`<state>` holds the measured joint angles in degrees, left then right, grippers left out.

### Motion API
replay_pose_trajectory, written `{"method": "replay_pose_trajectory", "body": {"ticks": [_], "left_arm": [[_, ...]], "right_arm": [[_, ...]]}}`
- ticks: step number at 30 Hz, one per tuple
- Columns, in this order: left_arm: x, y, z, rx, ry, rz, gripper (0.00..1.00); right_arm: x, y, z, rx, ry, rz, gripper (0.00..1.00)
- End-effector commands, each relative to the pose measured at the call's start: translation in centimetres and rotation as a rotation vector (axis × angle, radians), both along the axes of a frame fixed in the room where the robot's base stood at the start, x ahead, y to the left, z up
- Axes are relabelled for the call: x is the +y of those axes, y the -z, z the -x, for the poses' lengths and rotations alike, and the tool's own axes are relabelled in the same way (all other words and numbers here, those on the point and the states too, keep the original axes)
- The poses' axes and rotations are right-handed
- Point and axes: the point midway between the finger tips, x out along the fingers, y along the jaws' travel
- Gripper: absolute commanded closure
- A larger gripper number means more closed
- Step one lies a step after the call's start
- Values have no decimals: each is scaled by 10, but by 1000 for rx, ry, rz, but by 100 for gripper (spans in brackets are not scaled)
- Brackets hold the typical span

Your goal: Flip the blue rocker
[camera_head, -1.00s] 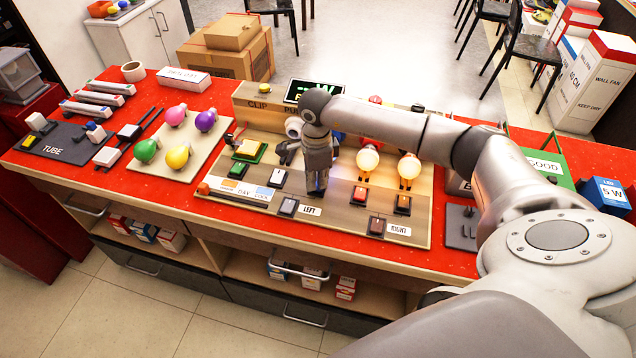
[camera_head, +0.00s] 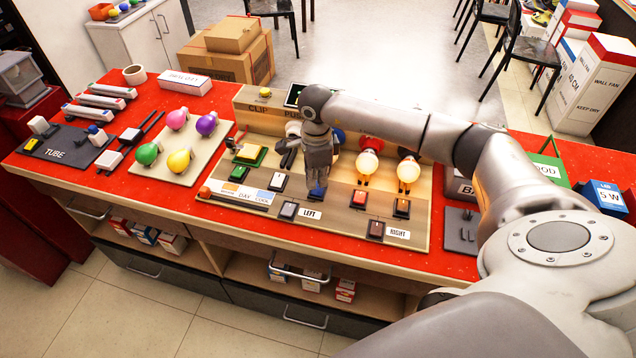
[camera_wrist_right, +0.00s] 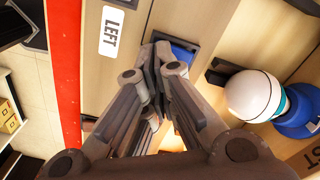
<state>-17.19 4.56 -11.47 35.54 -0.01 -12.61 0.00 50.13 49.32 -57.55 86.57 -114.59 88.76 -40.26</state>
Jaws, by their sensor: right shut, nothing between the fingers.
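The blue rocker (camera_head: 317,193) is a small switch on the wooden panel (camera_head: 345,212), above and right of the LEFT label. It also shows in the wrist view (camera_wrist_right: 184,54), partly hidden by the fingers. My right gripper (camera_head: 318,184) points down, shut and empty, with its fingertips right at the rocker. In the wrist view the closed fingertips (camera_wrist_right: 158,62) overlap the rocker's near edge. I cannot tell whether they touch it. My left gripper is not in view.
White bulbs (camera_head: 367,163) rise right of my gripper. Coloured bulbs (camera_head: 180,160) lie on a board to the left.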

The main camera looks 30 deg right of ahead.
Motion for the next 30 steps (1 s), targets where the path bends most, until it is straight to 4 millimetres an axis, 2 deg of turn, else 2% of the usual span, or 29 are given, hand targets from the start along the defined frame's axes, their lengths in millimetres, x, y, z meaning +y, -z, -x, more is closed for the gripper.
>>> {"method": "replay_pose_trajectory", "body": {"ticks": [1,14,30], "left_arm": [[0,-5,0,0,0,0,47],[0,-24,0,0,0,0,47],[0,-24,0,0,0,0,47]], "right_arm": [[0,-7,0,-1,0,0,100],[-1,-41,0,-2,1,1,100],[0,-42,0,-2,1,1,100]]}}
